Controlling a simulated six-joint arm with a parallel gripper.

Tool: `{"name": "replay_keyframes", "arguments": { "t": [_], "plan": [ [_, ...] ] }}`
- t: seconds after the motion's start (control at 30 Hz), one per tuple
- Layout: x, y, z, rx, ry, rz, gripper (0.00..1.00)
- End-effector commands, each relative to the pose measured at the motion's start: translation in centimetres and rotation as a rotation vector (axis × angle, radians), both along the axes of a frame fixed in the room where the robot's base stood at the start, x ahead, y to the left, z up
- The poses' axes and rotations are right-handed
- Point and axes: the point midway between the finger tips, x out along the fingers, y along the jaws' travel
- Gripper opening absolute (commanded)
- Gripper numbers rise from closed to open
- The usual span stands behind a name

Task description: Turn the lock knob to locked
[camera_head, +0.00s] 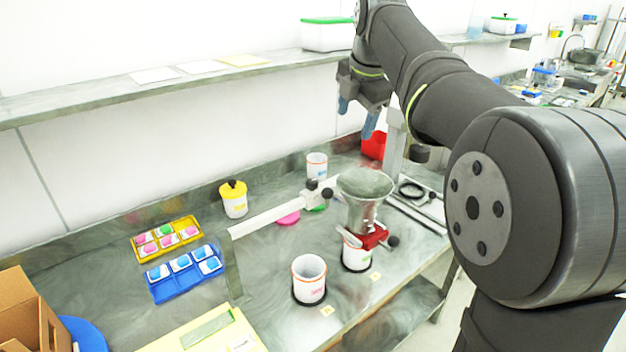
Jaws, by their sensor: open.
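My gripper (357,115) is open and empty, with its two blue fingers pointing down above the back of the bench. A steel hopper (365,190) on a red fitting (372,240) stands below and in front of it. A black knob (392,241) sits at the right of the red fitting. Another black knob (312,184) is on a white slider (316,198) on the rail, and a dark knob (420,154) is by the upright post. I cannot tell which is the lock knob or how it is turned. My gripper is apart from all of them.
A white cup (309,282) stands at the front, another (356,254) under the hopper. A yellow jar (233,199), yellow tray (166,238) and blue tray (185,273) are to the left. A red bin (374,146) is behind. A shelf (210,80) runs along the wall.

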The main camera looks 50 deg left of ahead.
Motion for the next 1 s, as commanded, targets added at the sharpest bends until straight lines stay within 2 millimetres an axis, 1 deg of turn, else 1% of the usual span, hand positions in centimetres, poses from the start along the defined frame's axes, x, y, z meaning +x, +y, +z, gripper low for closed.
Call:
{"name": "replay_keyframes", "arguments": {
  "t": [0.03,0.07,0.3,0.4,0.5,0.6,0.77,0.87,1.0],
  "plan": [
    [0.5,0.7,-0.4,-0.001,0.042,-0.04,0.55],
    [0.7,1.2,-0.6,0.001,0.075,-0.072,0.52],
    [2.5,5.1,-2.5,-0.026,0.396,-0.382,0.52],
    [3.1,6.2,-3.1,-0.052,0.501,-0.484,0.52],
    [3.5,6.8,-3.6,-0.075,0.571,-0.554,0.52],
    [3.6,7.1,-3.8,-0.09,0.61,-0.592,0.52],
    [3.4,7.4,-4.6,-0.097,0.623,-0.606,0.52],
    [3.1,7.7,-5.8,-0.098,0.622,-0.604,0.52],
    [2.2,8.4,-8.5,-0.1,0.622,-0.605,0.52]
  ]
}}
